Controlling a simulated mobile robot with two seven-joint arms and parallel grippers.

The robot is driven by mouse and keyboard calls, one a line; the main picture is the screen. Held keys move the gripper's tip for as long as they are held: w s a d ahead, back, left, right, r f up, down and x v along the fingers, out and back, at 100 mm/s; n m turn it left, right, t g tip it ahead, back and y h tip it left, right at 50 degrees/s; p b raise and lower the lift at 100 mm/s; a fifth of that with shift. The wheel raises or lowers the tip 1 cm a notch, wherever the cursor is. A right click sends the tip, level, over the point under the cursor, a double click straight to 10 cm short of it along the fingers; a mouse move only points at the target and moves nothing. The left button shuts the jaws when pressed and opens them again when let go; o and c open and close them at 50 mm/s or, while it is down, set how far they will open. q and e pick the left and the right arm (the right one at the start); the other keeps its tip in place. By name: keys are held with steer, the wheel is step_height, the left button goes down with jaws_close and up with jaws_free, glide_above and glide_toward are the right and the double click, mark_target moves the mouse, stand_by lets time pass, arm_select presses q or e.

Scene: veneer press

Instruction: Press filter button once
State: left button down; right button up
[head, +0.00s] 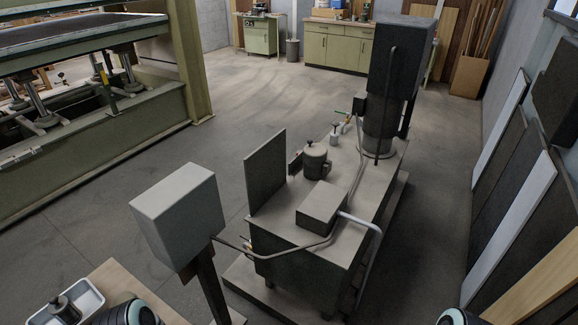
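No filter button can be made out. Any of these may carry a button too small to see. A grey control box (178,215) on a dark post stands at the near left, its front face turned away. Neither gripper shows; only rounded parts of my arms reach in at the bottom edge.
A wooden bench top (120,285) at the bottom left holds a white tray (85,297) with a dark metal part. A green press (130,115) stands at the left. Panels (505,230) lean on the right wall. Open floor (255,100) lies behind the unit.

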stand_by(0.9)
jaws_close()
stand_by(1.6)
